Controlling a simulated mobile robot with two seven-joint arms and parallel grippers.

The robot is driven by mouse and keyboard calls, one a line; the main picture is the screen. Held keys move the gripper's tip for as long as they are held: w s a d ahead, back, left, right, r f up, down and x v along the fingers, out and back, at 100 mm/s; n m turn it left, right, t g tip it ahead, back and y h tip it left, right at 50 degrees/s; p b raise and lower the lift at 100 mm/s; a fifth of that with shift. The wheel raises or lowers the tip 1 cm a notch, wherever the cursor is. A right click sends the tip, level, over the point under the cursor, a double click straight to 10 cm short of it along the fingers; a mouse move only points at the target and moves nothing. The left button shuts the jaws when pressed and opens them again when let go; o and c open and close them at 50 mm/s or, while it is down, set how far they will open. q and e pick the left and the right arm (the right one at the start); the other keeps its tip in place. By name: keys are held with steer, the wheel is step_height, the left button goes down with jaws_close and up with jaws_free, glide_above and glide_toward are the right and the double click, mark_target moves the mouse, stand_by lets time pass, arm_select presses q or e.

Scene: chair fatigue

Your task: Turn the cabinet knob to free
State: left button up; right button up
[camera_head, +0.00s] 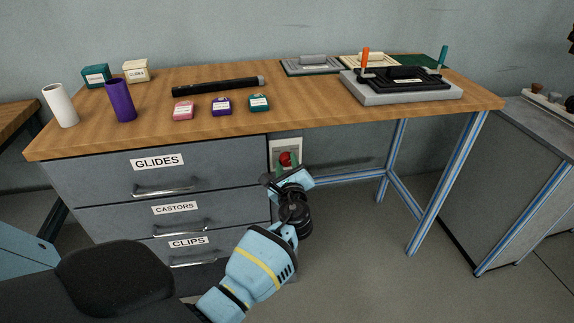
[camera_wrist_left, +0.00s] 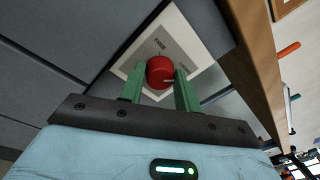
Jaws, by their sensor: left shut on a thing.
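A red round knob (camera_wrist_left: 160,71) sits on a pale square plate (camera_wrist_left: 190,42) fixed to the grey cabinet. The word FREE is printed on the plate in the left wrist view. In the head view the knob (camera_head: 286,158) shows on the cabinet's right part, below the table top. My left gripper (camera_wrist_left: 160,80) has its two green fingers on either side of the knob and is shut on it. In the head view the left gripper (camera_head: 284,172) reaches up to the knob from below. My right gripper is not in view.
The cabinet has drawers labelled GLIDES (camera_head: 157,162), CASTORS and CLIPS left of the knob. The wooden table top (camera_head: 330,110) overhangs it and bears tubes, small boxes and a black fixture (camera_head: 405,80). A black seat (camera_head: 115,275) stands at lower left.

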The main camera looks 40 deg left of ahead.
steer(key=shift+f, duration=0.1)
arm_select(q)
steer(key=shift+f+n+b, duration=0.25)
steer(key=shift+n+b, duration=0.85)
steer(key=shift+b, duration=0.15)
steer(key=n+b, duration=0.4)
steer(key=shift+f+y, duration=0.2)
steer(key=shift+y, duration=0.1)
steer(key=n+y+b, duration=0.1)
steer(key=n+b, duration=0.6)
steer(key=n, duration=0.1)
steer(key=shift+f, duration=0.1)
steer(key=n+b, duration=0.3)
steer(key=shift+w+d+n+g, duration=0.1)
steer(key=shift+n+g, duration=0.2)
steer(key=shift+n, duration=0.6)
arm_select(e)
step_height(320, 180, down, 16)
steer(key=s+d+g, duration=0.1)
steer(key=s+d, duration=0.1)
arm_select(q)
steer(key=shift+r+b, duration=0.2)
steer(key=shift+b, duration=0.1)
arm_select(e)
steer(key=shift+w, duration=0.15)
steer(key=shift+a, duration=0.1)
